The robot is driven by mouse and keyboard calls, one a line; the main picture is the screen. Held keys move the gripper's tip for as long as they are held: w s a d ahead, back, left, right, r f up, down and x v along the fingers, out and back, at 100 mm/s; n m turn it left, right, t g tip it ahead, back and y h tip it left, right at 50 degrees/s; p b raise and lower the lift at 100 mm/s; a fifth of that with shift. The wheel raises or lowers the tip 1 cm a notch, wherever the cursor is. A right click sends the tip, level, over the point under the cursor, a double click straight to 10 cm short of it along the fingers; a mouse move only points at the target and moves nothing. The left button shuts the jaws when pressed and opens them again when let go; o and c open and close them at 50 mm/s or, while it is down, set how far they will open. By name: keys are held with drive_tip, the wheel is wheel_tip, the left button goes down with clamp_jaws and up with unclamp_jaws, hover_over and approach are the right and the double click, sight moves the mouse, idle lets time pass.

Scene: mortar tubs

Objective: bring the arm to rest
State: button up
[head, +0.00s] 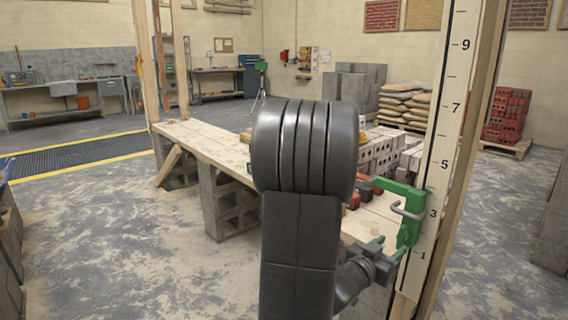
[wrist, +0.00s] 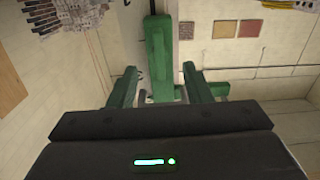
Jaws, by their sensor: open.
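My gripper (head: 380,246) is at the lower right in the head view, at the end of my dark arm. It is open, and its two green fingers stand apart in the wrist view (wrist: 159,70). A green sliding bracket with a grey handle (head: 406,212) sits on a white numbered pole (head: 438,150), near the mark 3. My gripper is just left of and below the bracket's handle. In the wrist view a green upright part (wrist: 159,50) shows between and beyond the fingers. I cannot tell whether the fingers touch anything.
A plank bench (head: 205,143) on concrete blocks (head: 232,205) runs behind my arm. Grey blocks (head: 380,155) and red bricks lie on its far side. A pallet of red bricks (head: 508,115) and stacked sacks (head: 405,103) stand behind.

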sight(399, 239)
drive_tip(key=x, duration=0.5)
drive_tip(key=shift+w+d+b, duration=0.25)
drive_tip(key=shift+d+b, duration=0.05)
drive_tip(key=shift+d, duration=0.05)
drive_tip(key=shift+a, duration=0.1)
